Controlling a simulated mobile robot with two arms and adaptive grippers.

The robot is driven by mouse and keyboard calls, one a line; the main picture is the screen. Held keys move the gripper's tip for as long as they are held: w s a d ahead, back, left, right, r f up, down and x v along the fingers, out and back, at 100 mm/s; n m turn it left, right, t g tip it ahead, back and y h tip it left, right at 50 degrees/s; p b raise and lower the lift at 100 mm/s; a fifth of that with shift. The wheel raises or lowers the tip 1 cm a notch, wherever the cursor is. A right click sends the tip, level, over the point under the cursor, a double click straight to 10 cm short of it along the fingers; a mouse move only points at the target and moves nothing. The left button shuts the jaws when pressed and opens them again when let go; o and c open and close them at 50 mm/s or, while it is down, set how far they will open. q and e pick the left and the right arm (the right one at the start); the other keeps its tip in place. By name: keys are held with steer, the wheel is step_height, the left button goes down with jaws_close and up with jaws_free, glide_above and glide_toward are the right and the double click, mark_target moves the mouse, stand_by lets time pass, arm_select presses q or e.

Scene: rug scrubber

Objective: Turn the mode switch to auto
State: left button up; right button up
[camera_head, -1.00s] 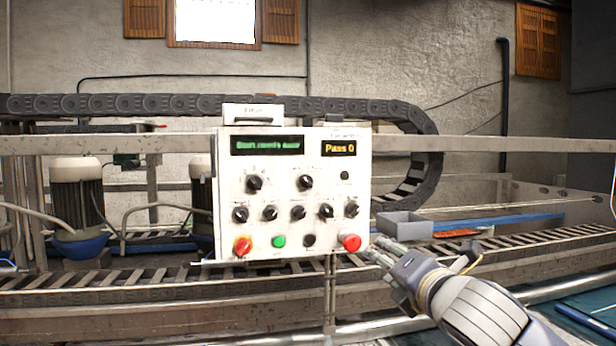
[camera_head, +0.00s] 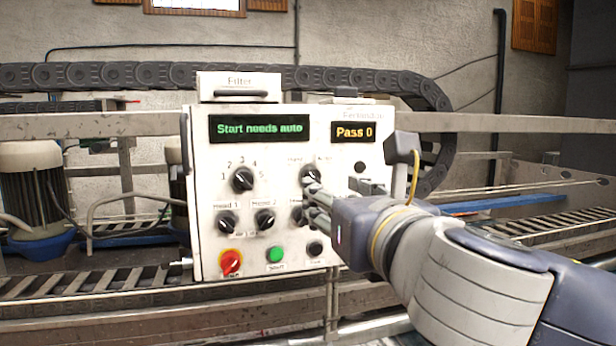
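The white control panel (camera_head: 215,190) faces me. Its mode switch (camera_head: 311,173) is a black knob in the upper row, with a small label that seems to read "Hand" on its left and a partly legible one on its right. My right gripper (camera_head: 314,200) reaches in from the right. Its fingertips are at the lower edge of this knob; contact and the gap between the fingers are unclear. The knob's exact pointer direction is hard to read. The green display (camera_head: 260,128) reads "Start needs auto". My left gripper is not in view.
Other knobs sit close by: a numbered one (camera_head: 242,180) to the left and Head 1 (camera_head: 228,223) and Head 2 (camera_head: 264,221) below. A red-yellow knob (camera_head: 231,262) and green start button (camera_head: 276,255) are lower.

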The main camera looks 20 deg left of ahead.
mark_target(317, 181)
steer(key=p+x, duration=0.2)
steer(key=r+p+x, duration=0.1)
steer(key=p+x, duration=0.1)
steer(key=x, duration=0.1)
steer(key=shift+w+a, duration=0.15)
steer(key=shift+w, duration=0.05)
steer(key=p+x, duration=0.1)
steer(key=x, duration=0.2)
steer(key=shift+w+a+f, duration=0.1)
steer(key=shift+w+f, duration=0.05)
steer(key=c, duration=0.9)
jaws_close()
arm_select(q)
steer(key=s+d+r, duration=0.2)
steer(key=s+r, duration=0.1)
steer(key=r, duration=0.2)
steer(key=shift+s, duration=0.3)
